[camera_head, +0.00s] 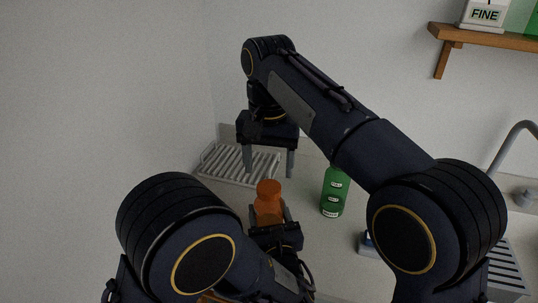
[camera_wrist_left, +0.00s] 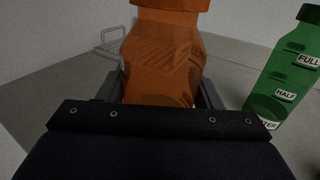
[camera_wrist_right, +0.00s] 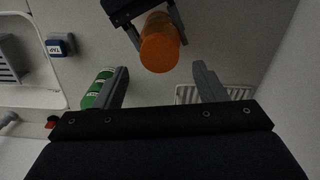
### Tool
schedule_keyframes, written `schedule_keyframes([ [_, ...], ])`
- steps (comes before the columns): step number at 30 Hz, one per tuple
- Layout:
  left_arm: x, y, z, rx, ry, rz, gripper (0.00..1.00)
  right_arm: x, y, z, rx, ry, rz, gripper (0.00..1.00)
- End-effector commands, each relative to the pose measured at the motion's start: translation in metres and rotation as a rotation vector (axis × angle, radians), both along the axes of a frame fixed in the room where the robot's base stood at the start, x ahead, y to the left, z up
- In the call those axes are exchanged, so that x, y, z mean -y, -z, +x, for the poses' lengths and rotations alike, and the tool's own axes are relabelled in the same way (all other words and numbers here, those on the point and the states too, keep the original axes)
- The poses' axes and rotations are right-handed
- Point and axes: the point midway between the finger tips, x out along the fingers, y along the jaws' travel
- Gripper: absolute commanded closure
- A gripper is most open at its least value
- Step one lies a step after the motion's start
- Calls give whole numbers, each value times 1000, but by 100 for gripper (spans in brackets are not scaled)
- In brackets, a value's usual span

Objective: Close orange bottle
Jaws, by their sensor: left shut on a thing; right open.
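The orange bottle (camera_head: 268,205) stands upright in the head view, with a rounded orange top that looks like a cap or lid. My left gripper (camera_head: 268,222) is shut on the bottle's body; the left wrist view shows the orange bottle (camera_wrist_left: 163,65) between its fingers. My right gripper (camera_head: 268,172) is open above the bottle, its fingers pointing down and empty. In the right wrist view the bottle's round orange top (camera_wrist_right: 159,50) lies ahead of the open fingers, apart from them. Whether the top is tight cannot be told.
A green bottle (camera_head: 334,192) with labels stands to the right of the orange one. A dish rack (camera_head: 238,165) lies behind on the counter. A sink with a faucet (camera_head: 515,130) is at the right, and a wooden shelf (camera_head: 490,36) hangs on the wall.

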Motion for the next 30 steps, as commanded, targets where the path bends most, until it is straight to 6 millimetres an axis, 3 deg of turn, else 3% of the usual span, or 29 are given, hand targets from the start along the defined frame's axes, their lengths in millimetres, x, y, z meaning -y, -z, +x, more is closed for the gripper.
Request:
schedule_keyframes([
  [6, 0, 0, 0, 0, 0, 0, 100, 0, -13, 1, 0, -520, 0, 35],
  [13, 0, 0, 0, 0, 0, 0, 100, 0, -23, 0, 0, -919, 0, 35],
  [18, 0, 0, 0, 0, 0, 0, 100, 1, -26, 0, 0, -1036, 0, 35],
  [30, 0, 0, 0, 0, 0, 0, 100, 1, -23, 0, -2, -1048, 0, 35],
])
